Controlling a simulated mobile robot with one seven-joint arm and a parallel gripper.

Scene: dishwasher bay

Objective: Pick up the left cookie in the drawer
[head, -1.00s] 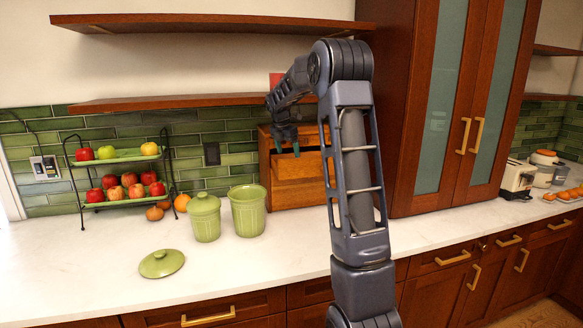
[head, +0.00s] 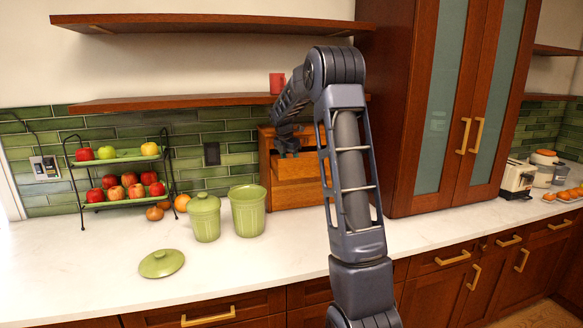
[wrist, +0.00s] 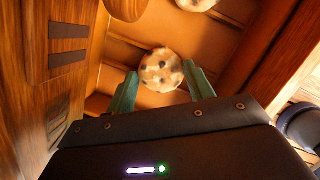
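The wooden box (head: 266,168) with its drawer (head: 298,193) stands on the counter against the tiled wall. In the wrist view, a round pale cookie with dark chips (wrist: 161,72) lies on the drawer's wooden floor. A second cookie (wrist: 197,3) is cut off by the top edge. My gripper (wrist: 159,68) is open, its two teal fingers on either side of the nearer cookie. I cannot tell whether they touch it. In the head view my gripper (head: 287,152) is at the drawer, its fingertips hidden. Both cookies are hidden there.
Wooden drawer walls (wrist: 292,50) border the gripper closely. A green lidded canister (head: 205,218) and an open one (head: 248,211) stand left of the box. A red cup (head: 277,83) is on the shelf above. The front counter is mostly clear.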

